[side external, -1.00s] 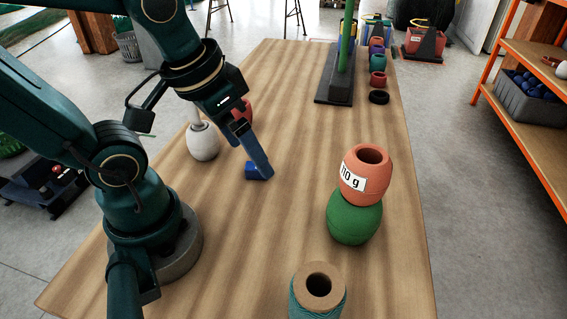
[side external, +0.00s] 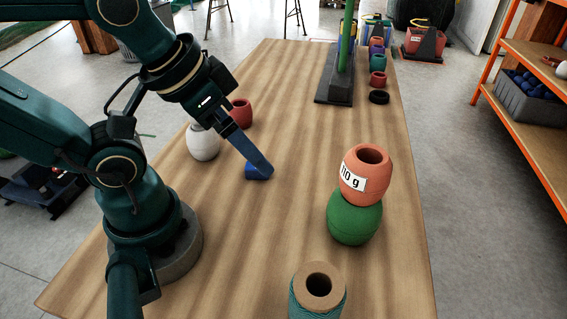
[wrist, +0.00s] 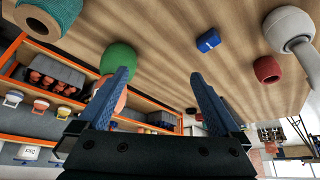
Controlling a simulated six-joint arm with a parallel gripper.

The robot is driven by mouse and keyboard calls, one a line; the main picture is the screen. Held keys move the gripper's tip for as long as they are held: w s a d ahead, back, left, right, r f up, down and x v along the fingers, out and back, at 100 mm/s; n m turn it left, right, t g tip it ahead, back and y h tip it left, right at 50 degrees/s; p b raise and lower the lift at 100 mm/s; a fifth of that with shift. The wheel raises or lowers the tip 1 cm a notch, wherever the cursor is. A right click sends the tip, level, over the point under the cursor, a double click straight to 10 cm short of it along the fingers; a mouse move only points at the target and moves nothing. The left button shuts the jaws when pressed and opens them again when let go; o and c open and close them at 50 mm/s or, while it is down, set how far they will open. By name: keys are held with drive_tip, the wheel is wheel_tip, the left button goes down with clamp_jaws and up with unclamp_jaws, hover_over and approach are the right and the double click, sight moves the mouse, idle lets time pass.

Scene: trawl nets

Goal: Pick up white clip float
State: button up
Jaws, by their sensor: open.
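The white clip float (side external: 203,143) stands on the table left of my gripper, beside a red float. In the wrist view it shows at the top right (wrist: 288,27), with a pale grey stem sticking out of it. My gripper (side external: 262,168) slants down over the table, apart from the white float. In the side view, one blue finger overlaps a small blue piece (side external: 253,173); I cannot tell whether they touch. The wrist view shows both fingers (wrist: 160,76) spread wide, with nothing between them.
The red float (side external: 241,113) stands close behind the white one. An orange float (side external: 371,181) marked 110 g sits on a green float (side external: 354,221) at right. A twine spool (side external: 318,290) stands in front. A black stand (side external: 337,88) and several small rings are at the back.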

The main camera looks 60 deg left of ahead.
idle(0.4)
drive_tip(key=m+g+y, duration=1)
drive_tip(key=m+y, duration=0.2)
approach(212, 142)
drive_tip(key=x, duration=0.3)
drive_tip(key=s+x, duration=0.1)
drive_tip(key=x, duration=0.2)
drive_tip(key=shift+a, duration=0.25)
drive_tip(key=shift+w+a+f+m+y, duration=0.2)
drive_tip(key=shift+a+f+m+y, duration=0.1)
drive_tip(key=shift+a+f+m, duration=0.25)
drive_tip(key=shift+x, duration=2.5)
drive_tip(key=shift+r, duration=0.15)
drive_tip(key=c, duration=1.1)
drive_tip(key=shift+c, duration=0.2)
